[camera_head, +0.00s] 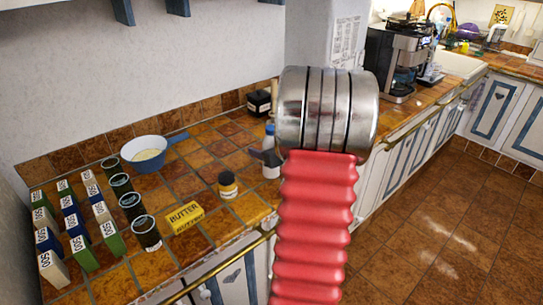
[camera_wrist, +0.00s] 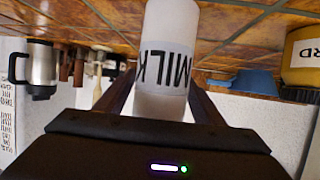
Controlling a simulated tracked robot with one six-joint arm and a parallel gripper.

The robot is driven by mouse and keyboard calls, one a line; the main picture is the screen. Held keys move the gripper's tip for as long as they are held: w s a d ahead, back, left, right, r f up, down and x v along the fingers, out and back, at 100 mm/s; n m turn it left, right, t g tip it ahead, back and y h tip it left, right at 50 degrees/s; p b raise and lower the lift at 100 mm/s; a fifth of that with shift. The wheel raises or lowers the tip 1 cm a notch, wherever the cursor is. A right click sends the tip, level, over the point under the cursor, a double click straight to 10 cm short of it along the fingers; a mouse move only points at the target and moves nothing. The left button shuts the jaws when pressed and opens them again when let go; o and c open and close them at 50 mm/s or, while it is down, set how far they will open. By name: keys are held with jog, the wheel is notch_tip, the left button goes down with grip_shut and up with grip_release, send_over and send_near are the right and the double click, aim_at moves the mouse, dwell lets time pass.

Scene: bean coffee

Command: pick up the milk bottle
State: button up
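The milk bottle (camera_wrist: 168,60) is white with dark MILK lettering and appears upside down in the wrist view. It stands between the two dark fingers of my gripper (camera_wrist: 165,95), close to both. I cannot tell whether the fingers press on it. In the head view the bottle (camera_head: 271,170) stands on the tiled counter near its front edge, with a blue top. A dark part of my gripper (camera_head: 266,157) crosses in front of it there. My red and silver arm hides the area just right of the bottle.
A coffee machine (camera_head: 397,60) is at the right.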

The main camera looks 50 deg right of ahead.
jog(key=shift+r, duration=0.1)
jog(key=c, duration=1.4)
jog(key=shift+r, duration=0.1)
notch_tip(320, 180, up, 10)
dwell(0.6)
